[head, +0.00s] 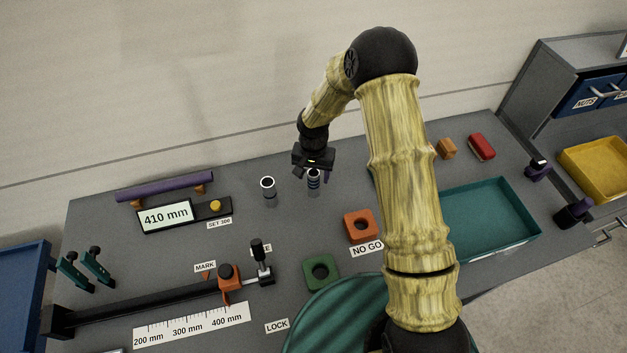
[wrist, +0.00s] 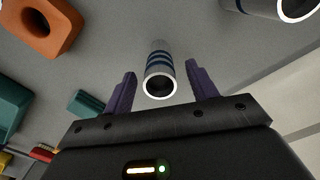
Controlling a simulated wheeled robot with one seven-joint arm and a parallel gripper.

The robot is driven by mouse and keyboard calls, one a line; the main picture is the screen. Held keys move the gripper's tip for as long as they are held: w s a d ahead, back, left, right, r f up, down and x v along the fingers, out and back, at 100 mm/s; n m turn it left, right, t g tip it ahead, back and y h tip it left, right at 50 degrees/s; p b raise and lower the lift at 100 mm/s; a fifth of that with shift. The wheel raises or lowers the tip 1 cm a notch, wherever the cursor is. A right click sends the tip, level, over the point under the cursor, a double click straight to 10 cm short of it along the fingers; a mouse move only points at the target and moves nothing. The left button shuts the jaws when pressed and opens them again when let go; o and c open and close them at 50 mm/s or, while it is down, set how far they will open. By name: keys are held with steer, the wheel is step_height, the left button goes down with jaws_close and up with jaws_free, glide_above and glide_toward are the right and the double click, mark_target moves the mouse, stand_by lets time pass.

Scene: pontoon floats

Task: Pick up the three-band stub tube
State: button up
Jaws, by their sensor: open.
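The three-band stub tube (wrist: 160,74) is a short metal tube with dark blue bands, standing upright on the grey bench. In the head view the banded tube (head: 314,180) is just below my gripper (head: 318,172), partly hidden by it. In the wrist view my gripper (wrist: 157,88) is open, with one purple finger on each side of the tube. Gaps show between the fingers and the tube, and nothing is held. A second tube (head: 268,186) stands to the left in the head view, and part of it shows in the wrist view (wrist: 290,8) at the upper right.
An orange block with a hole (head: 361,226) and a green one (head: 320,272) lie nearer the front. A teal tray (head: 491,262) is at the right. A 410 mm display (head: 166,216) and purple bar (head: 165,187) are at the left. Bench around both tubes is clear.

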steer(key=shift+f+p, duration=0.35)
steer(key=shift+f, duration=1.05)
steer(key=c, duration=1.1)
